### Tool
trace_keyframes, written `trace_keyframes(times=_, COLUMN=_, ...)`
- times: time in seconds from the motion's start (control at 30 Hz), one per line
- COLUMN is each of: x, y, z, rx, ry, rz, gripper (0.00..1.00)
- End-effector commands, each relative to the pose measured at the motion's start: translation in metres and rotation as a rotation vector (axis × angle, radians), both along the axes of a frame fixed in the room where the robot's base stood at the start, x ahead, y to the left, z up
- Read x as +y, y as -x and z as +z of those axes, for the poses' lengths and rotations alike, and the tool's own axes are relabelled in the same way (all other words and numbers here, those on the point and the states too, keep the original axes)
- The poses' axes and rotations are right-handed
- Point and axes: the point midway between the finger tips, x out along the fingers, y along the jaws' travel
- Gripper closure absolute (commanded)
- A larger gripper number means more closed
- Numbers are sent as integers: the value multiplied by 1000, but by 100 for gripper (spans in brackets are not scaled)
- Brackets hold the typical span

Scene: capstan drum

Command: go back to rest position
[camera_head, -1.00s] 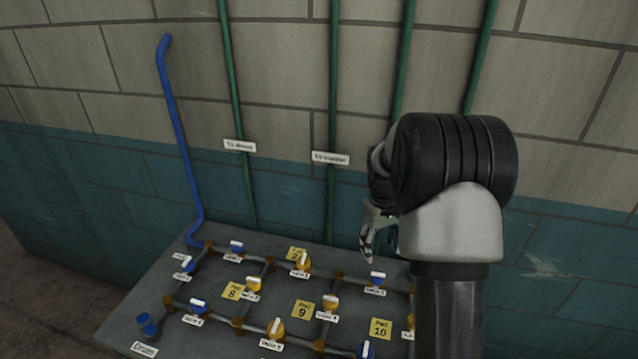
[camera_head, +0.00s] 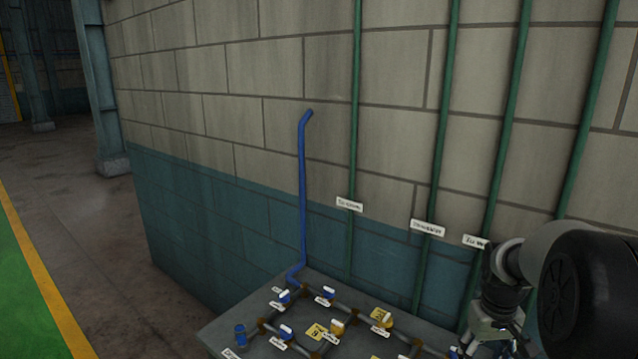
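My gripper (camera_head: 490,340) is at the lower right, in front of the wall and over the right part of the valve panel. It is small and dark, partly cut by the bottom edge and close to my arm, so its fingers cannot be made out clearly. My black and grey arm (camera_head: 575,285) fills the lower right corner. No object shows clearly in the gripper.
The grey valve panel (camera_head: 225,327) with blue and yellow valves stands at the bottom centre. A blue pipe (camera_head: 302,200) and several green pipes (camera_head: 354,130) run up the block wall. Open floor (camera_head: 90,230) lies to the left, with a metal column (camera_head: 103,90) behind.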

Motion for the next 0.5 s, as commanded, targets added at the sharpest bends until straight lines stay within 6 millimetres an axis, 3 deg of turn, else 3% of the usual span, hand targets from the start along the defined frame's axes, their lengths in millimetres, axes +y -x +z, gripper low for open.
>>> trace_keyframes(times=0.27, x=52, y=32, z=63, rx=-76, ry=8, rz=10, gripper=46)
trace_keyframes(times=0.5, x=119, y=100, z=119, rx=-180, ry=-1, rz=27, gripper=46)
